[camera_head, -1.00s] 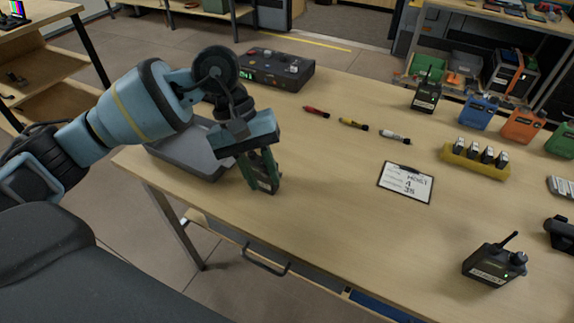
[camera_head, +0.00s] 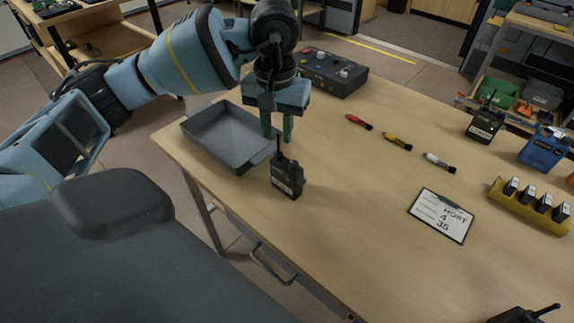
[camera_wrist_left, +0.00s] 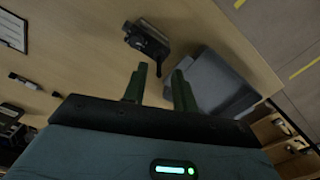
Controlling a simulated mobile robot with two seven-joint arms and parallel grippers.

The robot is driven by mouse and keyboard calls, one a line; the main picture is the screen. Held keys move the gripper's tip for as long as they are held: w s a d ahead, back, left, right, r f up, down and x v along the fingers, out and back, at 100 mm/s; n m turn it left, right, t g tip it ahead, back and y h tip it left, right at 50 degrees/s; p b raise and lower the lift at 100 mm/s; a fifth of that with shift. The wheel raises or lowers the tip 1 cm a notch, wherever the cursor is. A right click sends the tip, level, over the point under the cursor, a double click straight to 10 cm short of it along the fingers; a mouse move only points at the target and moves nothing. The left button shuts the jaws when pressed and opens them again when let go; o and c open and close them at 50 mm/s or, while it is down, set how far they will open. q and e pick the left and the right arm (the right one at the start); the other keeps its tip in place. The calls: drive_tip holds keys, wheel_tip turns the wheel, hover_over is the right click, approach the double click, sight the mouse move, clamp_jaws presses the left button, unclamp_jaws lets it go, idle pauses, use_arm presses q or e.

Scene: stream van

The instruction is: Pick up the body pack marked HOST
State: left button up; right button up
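A black body pack (camera_head: 288,180) with a short antenna and a pale label stands near the table's front-left edge; it also shows in the left wrist view (camera_wrist_left: 148,42). Another black pack (camera_head: 484,126) stands at the back right, and part of a third (camera_head: 522,315) shows at the bottom right edge. Their labels are too small to read. A white card (camera_head: 441,216) reads HOST, 4, 35. My left gripper (camera_head: 277,126) is open and empty, just above and behind the nearest pack, with its green fingers pointing down. The pack lies beyond the fingertips in the wrist view. My right gripper is out of view.
A grey tray (camera_head: 225,140) lies left of the nearest pack. A dark control box (camera_head: 334,73) stands behind. Red, yellow and white markers (camera_head: 397,140) lie mid-table. Table front centre is clear.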

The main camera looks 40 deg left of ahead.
sight(278, 153)
use_arm(q)
drive_tip(key=shift+f+p, duration=0.3)
drive_tip(key=shift+f, duration=2.3)
clamp_jaws()
